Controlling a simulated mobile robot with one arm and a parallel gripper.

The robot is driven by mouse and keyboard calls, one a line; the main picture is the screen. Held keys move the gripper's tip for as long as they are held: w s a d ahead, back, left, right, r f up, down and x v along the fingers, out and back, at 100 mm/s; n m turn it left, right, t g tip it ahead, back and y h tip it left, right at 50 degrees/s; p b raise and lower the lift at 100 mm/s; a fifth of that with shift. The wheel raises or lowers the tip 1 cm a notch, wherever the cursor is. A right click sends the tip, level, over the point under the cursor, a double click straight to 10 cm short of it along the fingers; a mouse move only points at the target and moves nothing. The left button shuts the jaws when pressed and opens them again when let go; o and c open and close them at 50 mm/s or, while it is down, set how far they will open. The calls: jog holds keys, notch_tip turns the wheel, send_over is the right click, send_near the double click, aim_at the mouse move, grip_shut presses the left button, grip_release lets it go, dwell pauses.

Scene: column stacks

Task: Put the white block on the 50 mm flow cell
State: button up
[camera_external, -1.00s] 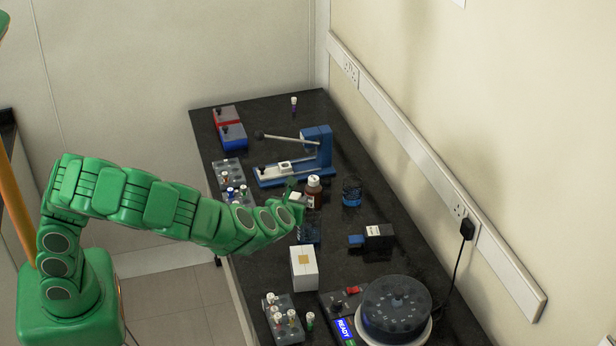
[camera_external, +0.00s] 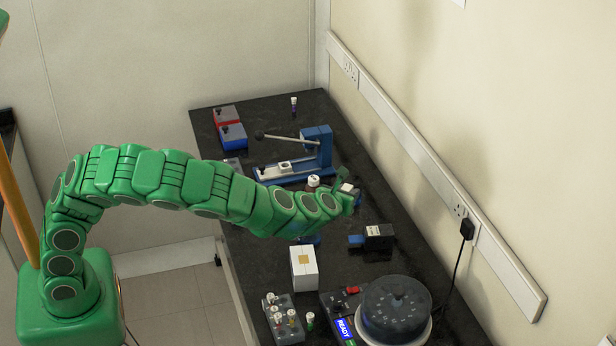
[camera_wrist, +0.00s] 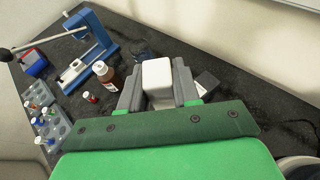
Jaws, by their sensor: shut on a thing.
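My gripper (camera_external: 348,192) is shut on the white block (camera_wrist: 157,74), which sits between the two grey fingers in the wrist view. The block shows as a small pale patch (camera_external: 347,187) in the external view, held above the middle of the bench. No part is readably marked as the 50 mm flow cell, so I cannot tell which it is. A black box (camera_external: 379,236) with a white label and a blue end lies to the lower right of the gripper. A dark round part (camera_wrist: 144,51) shows partly behind the block in the wrist view.
An amber bottle (camera_wrist: 109,78) with a white cap stands left of the gripper. The blue lever press (camera_external: 318,150) is behind it. A white box (camera_external: 304,268), a vial rack (camera_external: 285,322) and a round dark-lidded machine (camera_external: 396,306) stand nearer the front. Bench (camera_external: 400,269) is clear at right.

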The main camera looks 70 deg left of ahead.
jog(key=shift+w+a+f, duration=0.1)
jog(key=shift+w+f, duration=1.8)
jog(key=shift+w, duration=0.3)
jog(key=shift+w+f, duration=1.9)
jog(key=shift+w, duration=0.3)
jog(key=shift+f, duration=1.45)
jog(key=shift+f, duration=0.1)
jog(key=o, duration=1)
jog(key=shift+s+d+r, duration=0.2)
jog(key=shift+d+r, duration=0.05)
jog(key=v, duration=1.1)
jog(key=shift+s+d, duration=0.15)
jog(key=shift+s, duration=0.05)
